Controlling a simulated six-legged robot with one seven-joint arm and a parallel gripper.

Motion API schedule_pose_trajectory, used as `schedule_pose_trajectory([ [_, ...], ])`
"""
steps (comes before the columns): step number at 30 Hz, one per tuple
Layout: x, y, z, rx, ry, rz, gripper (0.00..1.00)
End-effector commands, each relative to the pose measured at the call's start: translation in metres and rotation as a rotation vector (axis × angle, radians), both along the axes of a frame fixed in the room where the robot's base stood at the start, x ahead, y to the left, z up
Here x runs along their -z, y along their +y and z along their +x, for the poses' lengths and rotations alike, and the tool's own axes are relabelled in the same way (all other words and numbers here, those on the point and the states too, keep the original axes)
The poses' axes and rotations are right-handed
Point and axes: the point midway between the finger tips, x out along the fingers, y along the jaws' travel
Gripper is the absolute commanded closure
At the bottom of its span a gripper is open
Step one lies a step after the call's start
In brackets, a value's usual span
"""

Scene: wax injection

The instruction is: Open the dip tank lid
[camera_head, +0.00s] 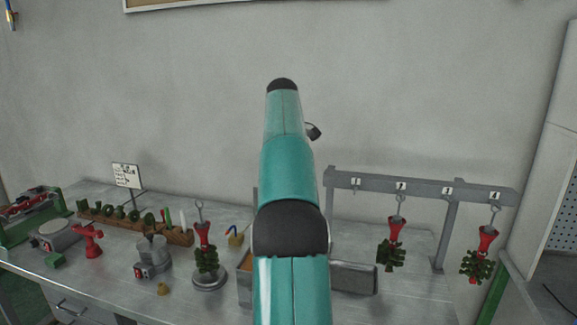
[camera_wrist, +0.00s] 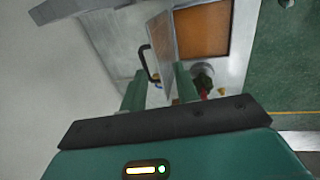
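The dip tank (camera_wrist: 235,30) shows in the wrist view as a grey box with orange-brown wax inside. Its lid (camera_wrist: 166,38) is open, raised at the left side of the opening and seen nearly edge-on, with a black handle (camera_wrist: 146,62). In the head view my arm hides most of the tank (camera_head: 244,288); a grey slab (camera_head: 353,278) to its right appears to be the open lid. My gripper (camera_wrist: 161,80) is open, its two green fingers apart near the handle and lid. I cannot tell whether either finger touches them.
A grey rack (camera_head: 420,186) with numbered hooks and hanging red-and-green wax trees (camera_head: 390,253) stands at the right. Another tree (camera_head: 206,258) on a round base stands left of the tank. A wooden rack (camera_head: 178,235) and small tools fill the bench's left side.

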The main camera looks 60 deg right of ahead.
Motion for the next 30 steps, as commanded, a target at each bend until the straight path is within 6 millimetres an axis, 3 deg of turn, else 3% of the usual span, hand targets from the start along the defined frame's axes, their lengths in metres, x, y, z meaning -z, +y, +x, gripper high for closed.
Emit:
schedule_pose_trajectory([
  [13, -0.028, 0.051, -0.035, 0.000, -0.001, -0.002, 0.69],
  [30, -0.031, 0.057, -0.039, 0.000, 0.000, -0.001, 0.69],
])
